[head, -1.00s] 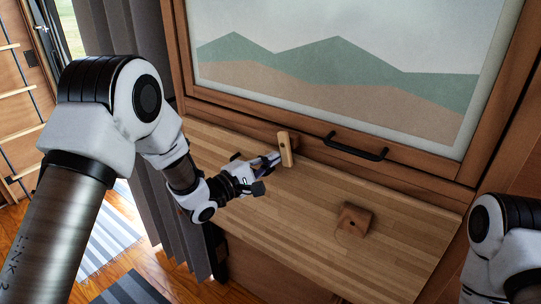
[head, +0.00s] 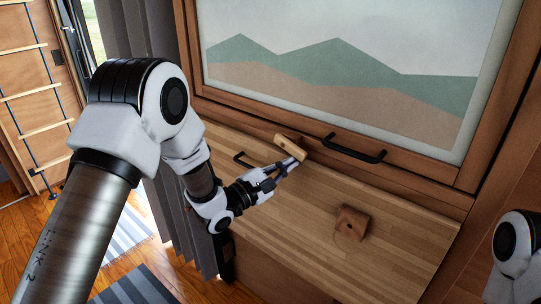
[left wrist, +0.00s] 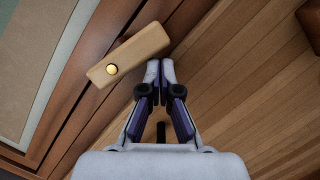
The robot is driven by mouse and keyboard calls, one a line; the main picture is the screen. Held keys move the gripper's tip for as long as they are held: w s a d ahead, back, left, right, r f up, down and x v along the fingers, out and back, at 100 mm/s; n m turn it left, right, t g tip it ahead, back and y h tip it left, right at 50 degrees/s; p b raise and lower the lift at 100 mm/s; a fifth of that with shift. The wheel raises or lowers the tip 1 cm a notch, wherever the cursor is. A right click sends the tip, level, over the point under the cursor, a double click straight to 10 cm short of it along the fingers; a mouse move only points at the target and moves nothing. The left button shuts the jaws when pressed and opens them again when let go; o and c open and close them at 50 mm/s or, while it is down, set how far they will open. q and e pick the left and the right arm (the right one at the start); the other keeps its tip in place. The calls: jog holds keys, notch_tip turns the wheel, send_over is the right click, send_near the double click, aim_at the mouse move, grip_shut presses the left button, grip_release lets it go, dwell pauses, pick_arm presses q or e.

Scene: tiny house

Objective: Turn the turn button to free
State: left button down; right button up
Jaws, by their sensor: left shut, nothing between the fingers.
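The turn button (head: 290,147) is a small pale wooden bar on the lower frame of the window panel. In the head view it lies diagonally, sloping down to the right. In the left wrist view the turn button (left wrist: 130,55) shows a round brass screw head (left wrist: 111,69) near its left end. My left gripper (head: 297,160) is shut and empty, with its fingertips at the lower right end of the bar. In the left wrist view the fingertips (left wrist: 160,71) lie close along the bar's lower edge; I cannot tell whether they touch it. My right gripper is out of view.
A black bar handle (head: 355,148) sits on the panel frame right of the button. A wooden ledge (head: 270,225) below is mostly clear, with a small wooden block (head: 352,223) on it. A grey curtain (head: 125,30) hangs at left.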

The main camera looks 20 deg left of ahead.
pick_arm(q)
jog(key=shift+s+d+r, duration=0.2)
jog(key=shift+d+r, duration=0.3)
jog(key=shift+d, duration=0.05)
dwell(0.5)
